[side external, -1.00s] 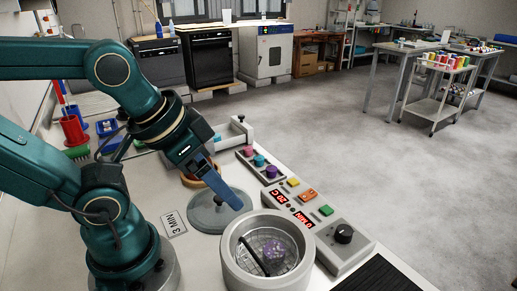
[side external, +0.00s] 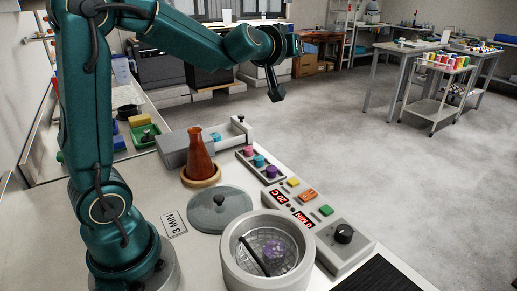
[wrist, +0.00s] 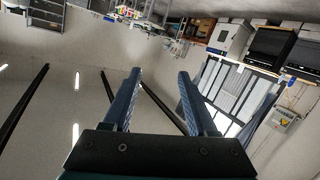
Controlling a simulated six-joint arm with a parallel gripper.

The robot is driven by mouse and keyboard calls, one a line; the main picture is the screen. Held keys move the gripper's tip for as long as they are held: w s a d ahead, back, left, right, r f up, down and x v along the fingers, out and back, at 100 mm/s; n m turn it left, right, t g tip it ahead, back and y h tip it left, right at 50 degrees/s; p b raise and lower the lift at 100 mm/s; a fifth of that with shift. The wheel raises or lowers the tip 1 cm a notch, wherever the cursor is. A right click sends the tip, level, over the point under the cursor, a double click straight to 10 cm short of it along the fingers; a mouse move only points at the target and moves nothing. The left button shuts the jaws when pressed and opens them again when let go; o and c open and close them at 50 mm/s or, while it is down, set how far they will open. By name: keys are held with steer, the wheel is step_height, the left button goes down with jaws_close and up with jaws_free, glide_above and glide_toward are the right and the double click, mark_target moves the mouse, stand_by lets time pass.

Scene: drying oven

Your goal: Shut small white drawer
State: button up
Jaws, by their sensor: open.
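The small white drawer (side external: 240,127) stands at the back of the bench in the side external view, pulled out from a grey box (side external: 180,150). A teal item (side external: 215,137) shows inside it, and a dark-tipped knob sits on its front panel. My gripper (side external: 276,96) is raised above and to the right of the drawer in the picture, apart from it. In the wrist view my gripper (wrist: 157,78) has its two blue fingers spread, with nothing between them. The drawer cannot be made out in the wrist view.
An amber flask (side external: 200,155) on a ring stands in front of the drawer. A rack of coloured caps (side external: 259,163) is to its right. Nearer are a grey lid (side external: 219,210), an open round pot (side external: 230,270) and a control panel (side external: 343,248).

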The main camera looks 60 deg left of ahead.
steer(key=a+f+n+g+y, duration=0.45)
steer(key=a+f, duration=0.35)
steer(key=a, duration=0.4)
steer(key=n+g, duration=0.1)
steer(key=g, duration=0.3)
glide_toward(241, 116)
steer(key=f+x, duration=0.1)
steer(key=x, duration=0.2)
steer(key=shift+y, duration=0.45)
steer(key=shift+w+r+x, duration=0.1)
steer(key=shift+x, duration=1)
steer(key=shift+w+r+x, duration=0.1)
steer(key=shift+r+x, duration=0.05)
steer(key=shift+x, duration=0.95)
jaws_close()
